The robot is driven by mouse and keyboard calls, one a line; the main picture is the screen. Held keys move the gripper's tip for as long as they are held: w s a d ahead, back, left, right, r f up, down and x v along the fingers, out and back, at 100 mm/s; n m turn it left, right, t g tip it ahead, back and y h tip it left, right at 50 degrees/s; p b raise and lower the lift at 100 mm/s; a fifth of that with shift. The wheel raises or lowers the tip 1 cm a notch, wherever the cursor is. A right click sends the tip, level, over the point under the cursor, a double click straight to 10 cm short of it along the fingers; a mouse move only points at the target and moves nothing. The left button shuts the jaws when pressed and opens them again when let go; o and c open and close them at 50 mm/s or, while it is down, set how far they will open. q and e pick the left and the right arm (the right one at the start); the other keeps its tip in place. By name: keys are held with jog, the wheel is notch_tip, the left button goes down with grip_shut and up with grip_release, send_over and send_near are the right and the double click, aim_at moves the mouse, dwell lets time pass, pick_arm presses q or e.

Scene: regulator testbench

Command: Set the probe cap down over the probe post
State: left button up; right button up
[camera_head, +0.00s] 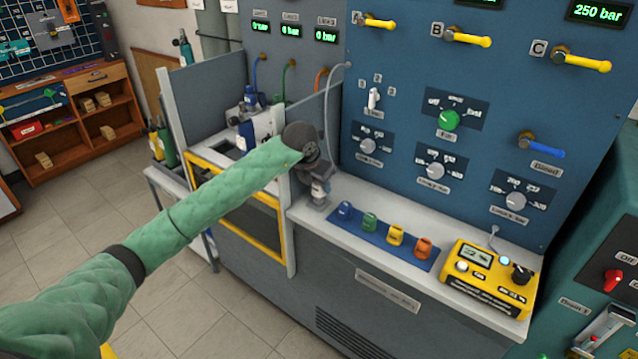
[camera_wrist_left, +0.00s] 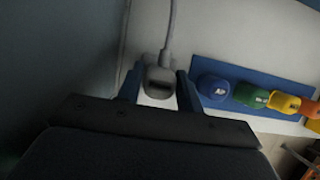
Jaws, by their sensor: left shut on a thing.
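My left gripper (camera_head: 319,188) is over the left end of the white bench top, close to the blue panel. In the left wrist view its two blue fingers (camera_wrist_left: 159,88) are shut on the probe cap (camera_wrist_left: 159,74), a grey piece with a grey cable running up from it. In the head view the cap is mostly hidden by the gripper and arm. The probe post cannot be made out in either view, so I cannot tell whether the cap is over it or touching it. My right gripper is not in view.
A blue mat (camera_head: 349,228) with blue, green, yellow and orange pieces lies right of the gripper. A yellow meter (camera_head: 487,278) stands farther right. The cable (camera_head: 328,100) hangs along the panel. A grey partition (camera_head: 302,122) with a blue valve (camera_head: 250,95) behind it stands left.

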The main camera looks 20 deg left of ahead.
pick_arm(q)
jog(key=shift+f+b, duration=0.45)
jog(key=shift+f, duration=0.2)
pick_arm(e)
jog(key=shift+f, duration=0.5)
pick_arm(q)
jog(key=o, duration=1.2)
jog(key=shift+c, duration=0.2)
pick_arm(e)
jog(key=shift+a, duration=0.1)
pick_arm(q)
jog(key=shift+s+a+r, duration=0.1)
jog(key=shift+s+r, duration=0.05)
jog(key=shift+r, duration=0.25)
jog(key=d+b+v, duration=0.1)
jog(key=v, duration=0.5)
jog(key=shift+s+a+r, duration=0.2)
jog(key=shift+a+r, duration=0.25)
jog(key=shift+a, duration=0.1)
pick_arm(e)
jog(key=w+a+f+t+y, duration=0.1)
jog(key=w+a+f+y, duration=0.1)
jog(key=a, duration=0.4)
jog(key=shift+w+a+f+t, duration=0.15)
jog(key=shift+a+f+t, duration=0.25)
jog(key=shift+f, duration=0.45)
